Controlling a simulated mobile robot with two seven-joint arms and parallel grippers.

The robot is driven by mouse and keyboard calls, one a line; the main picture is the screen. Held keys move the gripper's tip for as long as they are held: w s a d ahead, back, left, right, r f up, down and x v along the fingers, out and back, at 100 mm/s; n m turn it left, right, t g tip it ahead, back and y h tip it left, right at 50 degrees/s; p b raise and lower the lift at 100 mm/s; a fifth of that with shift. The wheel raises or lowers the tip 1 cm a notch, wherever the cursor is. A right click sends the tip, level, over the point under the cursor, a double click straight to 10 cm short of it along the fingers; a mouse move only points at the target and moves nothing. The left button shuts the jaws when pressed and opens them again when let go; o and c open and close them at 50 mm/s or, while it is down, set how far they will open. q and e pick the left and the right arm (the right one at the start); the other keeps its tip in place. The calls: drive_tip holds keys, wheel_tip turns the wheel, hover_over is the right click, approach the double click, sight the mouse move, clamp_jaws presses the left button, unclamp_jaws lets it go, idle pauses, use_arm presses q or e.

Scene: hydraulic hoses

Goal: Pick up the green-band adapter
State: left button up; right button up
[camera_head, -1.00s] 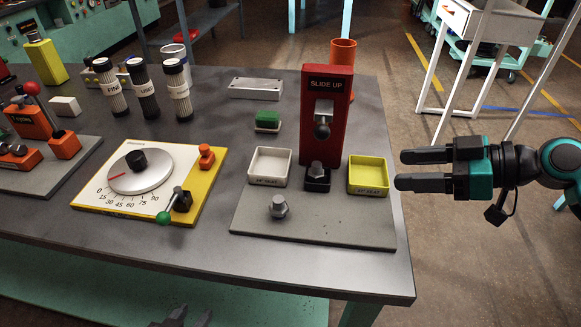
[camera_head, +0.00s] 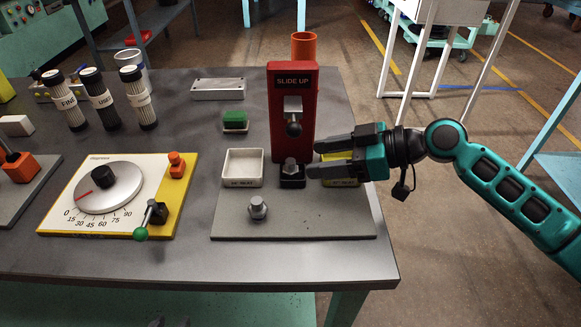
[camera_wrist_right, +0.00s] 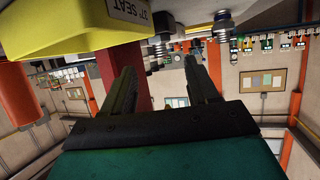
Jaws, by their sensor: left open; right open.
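No green band can be made out on any adapter. One grey hex adapter (camera_head: 258,208) stands on the grey plate. Another (camera_head: 291,168) stands in a black block before the red "SLIDE UP" post (camera_head: 304,85). A third fitting (camera_head: 294,124) hangs on the post. My right gripper (camera_head: 315,160) is open and empty, fingers pointing left, beside the post and partly covering the yellow tray (camera_head: 340,183). The right wrist view shows its two spread fingers (camera_wrist_right: 164,85), the tray (camera_wrist_right: 80,30) and two metal fittings. My left gripper (camera_head: 171,323) barely shows at the bottom edge, open.
A white tray (camera_head: 243,168) stands left of the black block. A green-topped block (camera_head: 235,121) and a grey bar (camera_head: 218,89) lie behind. A dial board (camera_head: 125,165) with a green-knobbed lever is to the left. An orange cylinder (camera_head: 304,48) stands behind the post.

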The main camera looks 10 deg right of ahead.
sight(295, 162)
drive_tip(key=x, duration=0.4)
drive_tip(key=shift+w+a+f+p, duration=0.15)
drive_tip(key=shift+a+p, duration=0.15)
clamp_jaws()
idle(0.4)
